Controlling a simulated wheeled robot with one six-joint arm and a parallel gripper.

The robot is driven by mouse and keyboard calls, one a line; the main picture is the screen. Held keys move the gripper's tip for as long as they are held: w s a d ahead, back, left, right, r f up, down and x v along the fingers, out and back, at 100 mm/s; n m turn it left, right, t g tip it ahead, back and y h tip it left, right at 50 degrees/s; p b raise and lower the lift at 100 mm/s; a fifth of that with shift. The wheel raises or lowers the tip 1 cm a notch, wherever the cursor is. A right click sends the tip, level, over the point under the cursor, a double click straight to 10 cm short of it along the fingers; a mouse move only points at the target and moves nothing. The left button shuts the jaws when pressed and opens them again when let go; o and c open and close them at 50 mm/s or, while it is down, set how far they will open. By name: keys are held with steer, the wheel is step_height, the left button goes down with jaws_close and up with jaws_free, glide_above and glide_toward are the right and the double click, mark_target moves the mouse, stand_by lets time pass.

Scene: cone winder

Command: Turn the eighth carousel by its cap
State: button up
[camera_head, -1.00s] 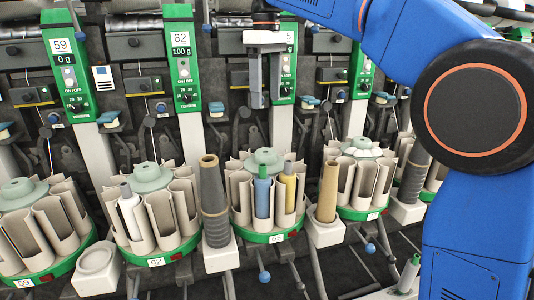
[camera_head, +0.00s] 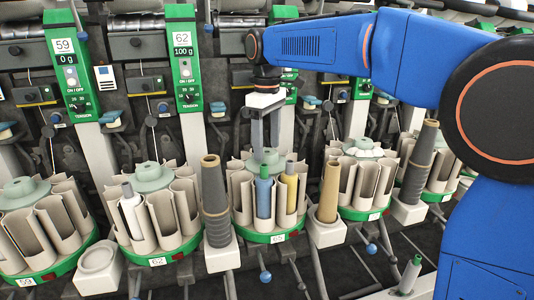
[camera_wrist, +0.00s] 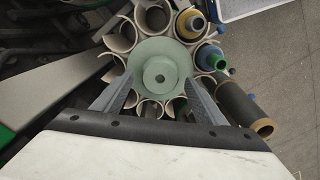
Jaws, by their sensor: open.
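The carousel (camera_head: 264,238) under my gripper has a green base ring and several cream tubes around a pale green round cap (camera_head: 266,161). In the wrist view the cap (camera_wrist: 161,72) shows from above, with a raised hub and a centre hole. My gripper (camera_head: 265,147) points down just over this cap, its two grey fingers apart. In the wrist view the fingers (camera_wrist: 160,84) reach to either side of the cap's near part, with nothing held between them. I cannot tell whether they touch the cap. A blue bobbin (camera_head: 264,197) and a yellow bobbin (camera_head: 289,193) stand in the carousel.
Similar carousels stand left (camera_head: 158,240) and right (camera_head: 362,205). A grey cone (camera_head: 215,200) and a tan cone (camera_head: 329,190) stand on white holders close beside this carousel. Green machine panels (camera_head: 185,60) rise behind. A green-topped bobbin (camera_head: 411,274) is at the lower right.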

mark_target(267, 152)
steer(key=shift+f, duration=1.55)
steer(key=c, duration=1.5)
